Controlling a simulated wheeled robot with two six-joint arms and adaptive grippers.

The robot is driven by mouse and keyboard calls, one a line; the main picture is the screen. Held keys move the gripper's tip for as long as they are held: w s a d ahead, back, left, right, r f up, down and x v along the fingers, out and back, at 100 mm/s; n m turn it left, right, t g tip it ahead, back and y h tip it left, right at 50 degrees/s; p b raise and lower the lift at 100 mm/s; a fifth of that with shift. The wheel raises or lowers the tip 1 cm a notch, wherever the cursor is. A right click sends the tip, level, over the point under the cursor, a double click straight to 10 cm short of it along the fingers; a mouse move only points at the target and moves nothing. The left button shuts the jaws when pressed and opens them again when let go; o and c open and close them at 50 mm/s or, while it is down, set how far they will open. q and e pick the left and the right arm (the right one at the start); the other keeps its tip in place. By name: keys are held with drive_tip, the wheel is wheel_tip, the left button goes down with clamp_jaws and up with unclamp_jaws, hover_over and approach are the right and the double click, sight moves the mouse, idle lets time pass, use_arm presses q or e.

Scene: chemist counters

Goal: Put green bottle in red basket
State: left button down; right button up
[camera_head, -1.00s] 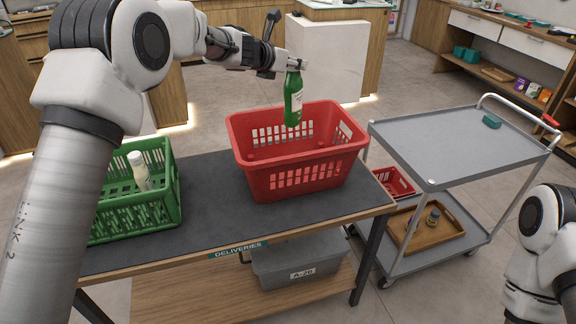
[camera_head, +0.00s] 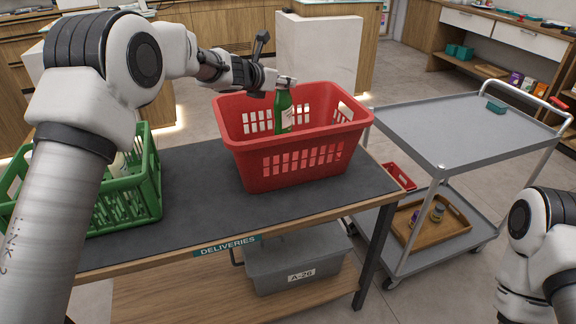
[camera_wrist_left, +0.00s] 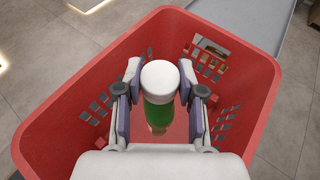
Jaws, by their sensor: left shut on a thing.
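The green bottle (camera_head: 283,112) with a pale label hangs upright, its lower part inside the red basket (camera_head: 300,163). My left gripper (camera_head: 284,82) is shut on the bottle's upper end, at about the height of the basket's rim. In the left wrist view the bottle (camera_wrist_left: 158,112) shows its white cap between the two fingers (camera_wrist_left: 159,85), with the red basket (camera_wrist_left: 55,125) around it. Whether the bottle's base touches the basket floor cannot be told. My right gripper is out of view; only part of my right arm shows.
A green basket (camera_head: 125,200) with a pale bottle stands on the left of the dark table (camera_head: 205,215). A grey trolley (camera_head: 455,130) stands to the right, with a wooden tray (camera_head: 432,225) below. A grey bin (camera_head: 295,268) sits under the table.

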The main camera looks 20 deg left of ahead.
sight(276, 113)
use_arm(q)
wheel_tip(276, 113, down, 9)
drive_tip(key=b, duration=0.2)
drive_tip(key=shift+f+b, duration=0.1)
drive_tip(key=shift+b, duration=0.2)
drive_tip(key=shift+s+f, duration=0.1)
drive_tip(key=shift+f, duration=0.05)
drive_tip(key=c, duration=0.7)
unclamp_jaws()
drive_tip(key=shift+r, duration=0.2)
drive_tip(key=shift+s+a, duration=0.1)
drive_tip(key=shift+s, duration=0.1)
drive_tip(key=b+v, duration=0.3)
drive_tip(key=v, duration=0.8)
drive_tip(key=shift+s+r, duration=0.15)
drive_tip(key=shift+s, duration=0.1)
